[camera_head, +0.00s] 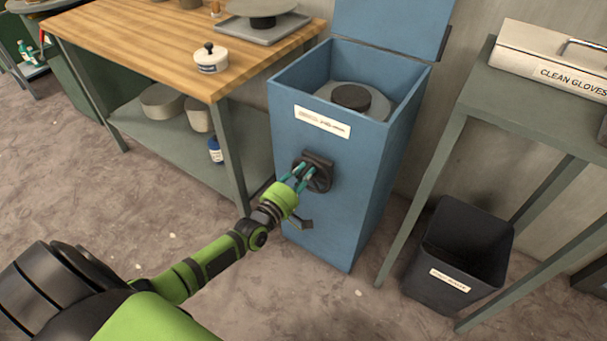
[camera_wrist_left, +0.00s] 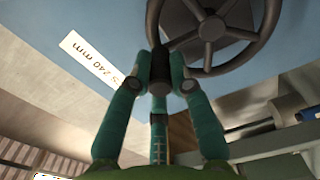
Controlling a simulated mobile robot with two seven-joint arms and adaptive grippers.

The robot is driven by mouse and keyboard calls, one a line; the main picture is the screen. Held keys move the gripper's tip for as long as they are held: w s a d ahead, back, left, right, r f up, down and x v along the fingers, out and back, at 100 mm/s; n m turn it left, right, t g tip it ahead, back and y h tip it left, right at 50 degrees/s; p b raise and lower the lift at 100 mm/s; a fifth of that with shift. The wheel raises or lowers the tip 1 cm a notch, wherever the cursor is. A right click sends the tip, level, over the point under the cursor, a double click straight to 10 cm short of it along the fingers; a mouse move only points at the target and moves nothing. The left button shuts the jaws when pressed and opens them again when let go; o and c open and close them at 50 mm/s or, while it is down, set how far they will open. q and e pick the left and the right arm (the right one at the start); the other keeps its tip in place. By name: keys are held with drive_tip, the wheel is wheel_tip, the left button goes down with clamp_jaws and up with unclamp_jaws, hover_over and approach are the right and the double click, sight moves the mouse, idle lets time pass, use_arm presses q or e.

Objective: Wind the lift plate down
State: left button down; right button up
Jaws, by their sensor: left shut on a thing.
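A tall blue cabinet (camera_head: 340,215) with an open top stands in the middle of the head view. Inside its top sits the grey round lift plate (camera_head: 380,102) with a dark round piece (camera_head: 351,96) on it, below the rim. A dark handwheel (camera_head: 322,166) is on the cabinet's front; in the left wrist view the spoked wheel (camera_wrist_left: 212,30) is at the upper right. My left gripper (camera_head: 304,177) is shut on the wheel's dark handle (camera_wrist_left: 157,52), its teal fingers around it. My right gripper is out of view.
A wooden-topped workbench (camera_head: 150,45) stands close on the cabinet's left. A grey-green table (camera_head: 535,110) with a glove box (camera_head: 550,60) stands to the right, a black bin (camera_head: 465,250) beneath it. An open blue lid (camera_head: 392,25) rises behind. Floor in front is clear.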

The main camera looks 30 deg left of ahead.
use_arm(q)
drive_tip(key=c, duration=1.2)
unclamp_jaws()
drive_tip(key=shift+a+r, duration=0.15)
drive_tip(key=shift+a, duration=0.05)
drive_tip(key=shift+o, duration=0.4)
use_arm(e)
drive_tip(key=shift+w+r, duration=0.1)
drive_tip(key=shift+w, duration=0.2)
use_arm(q)
drive_tip(key=shift+d, duration=0.1)
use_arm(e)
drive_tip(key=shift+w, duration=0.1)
use_arm(q)
drive_tip(key=s+a, duration=0.1)
drive_tip(key=s, duration=1.1)
